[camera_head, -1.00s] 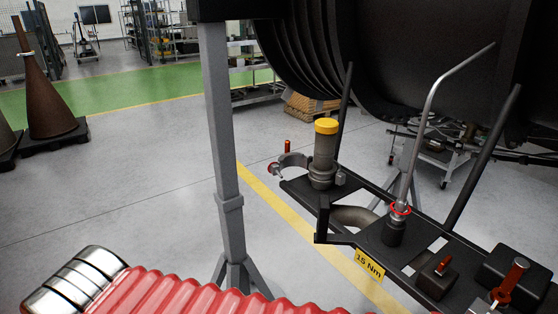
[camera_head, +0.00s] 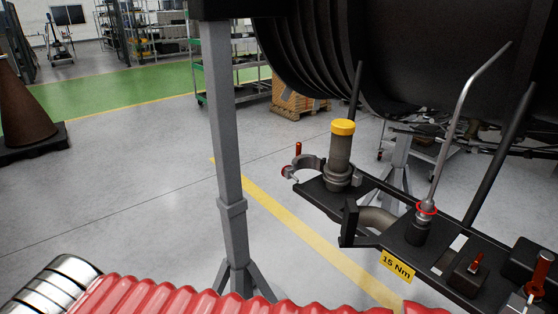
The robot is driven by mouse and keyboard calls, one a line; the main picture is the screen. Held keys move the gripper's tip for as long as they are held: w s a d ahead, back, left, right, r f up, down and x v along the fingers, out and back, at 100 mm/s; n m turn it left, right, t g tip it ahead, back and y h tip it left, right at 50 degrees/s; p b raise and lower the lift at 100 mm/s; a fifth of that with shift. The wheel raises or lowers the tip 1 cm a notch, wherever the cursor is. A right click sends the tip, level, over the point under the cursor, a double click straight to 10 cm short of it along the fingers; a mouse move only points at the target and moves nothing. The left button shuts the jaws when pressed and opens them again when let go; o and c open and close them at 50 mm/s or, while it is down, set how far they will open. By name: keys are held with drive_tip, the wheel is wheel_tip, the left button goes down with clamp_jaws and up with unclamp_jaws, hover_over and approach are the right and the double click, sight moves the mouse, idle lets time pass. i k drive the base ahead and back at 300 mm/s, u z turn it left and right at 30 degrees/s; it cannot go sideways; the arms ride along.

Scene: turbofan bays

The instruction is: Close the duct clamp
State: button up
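A grey metal clamp (camera_head: 309,163), apparently the duct clamp, shows at the left end of a black bracket (camera_head: 360,196). Its curved band stands open. A small red handle (camera_head: 298,149) stands up at its far side, and a small bolt-like end (camera_head: 287,171) sticks out at its left. A grey duct stub with a yellow cap (camera_head: 343,127) stands upright on the bracket just right of the clamp, apart from the open band. My gripper is not in view.
A grey stand post (camera_head: 229,150) rises left of the clamp. A bent silver pipe (camera_head: 464,105) with a red ring stands on the bracket, beside a yellow "15 Nm" label (camera_head: 397,266). Red-handled fittings (camera_head: 477,262) sit at right. A black engine casing hangs above. Open floor lies left.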

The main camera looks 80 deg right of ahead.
sight(303, 162)
drive_tip(key=i, duration=1)
drive_tip(key=z, duration=3.7)
